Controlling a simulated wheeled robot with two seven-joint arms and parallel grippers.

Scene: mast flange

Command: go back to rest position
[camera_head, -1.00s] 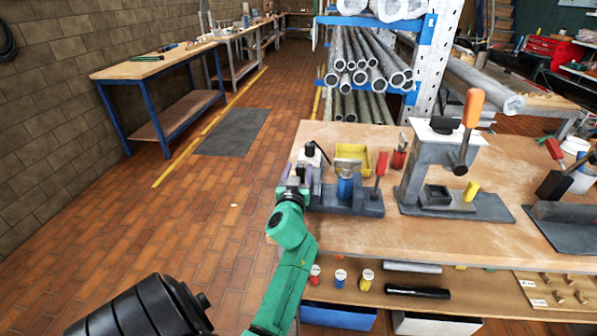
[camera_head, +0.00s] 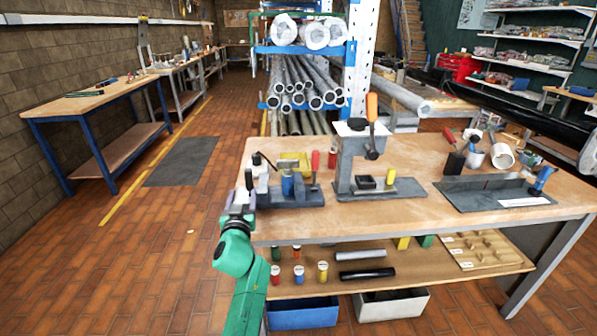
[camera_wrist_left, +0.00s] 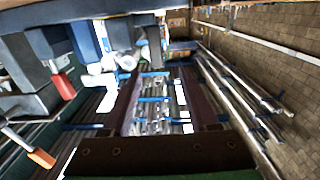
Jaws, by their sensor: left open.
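My left gripper (camera_head: 244,190) is at the left end of the workbench (camera_head: 410,205), in front of the left edge of a small fixture. My green left arm reaches up to it from below. In the left wrist view the two dark brown fingers of the left gripper (camera_wrist_left: 162,95) stand wide apart with nothing between them. The small fixture (camera_head: 300,198) has a dark base, a blue cylinder and a red-handled tool close by. Whether the gripper touches the fixture cannot be told. My right gripper is not in view.
A lever press (camera_head: 352,160) with an orange handle stands mid-bench, and a dark plate fixture (camera_head: 480,193) stands to its right. A pipe rack (camera_head: 305,75) is behind. Open brick floor (camera_head: 150,245) lies to the left.

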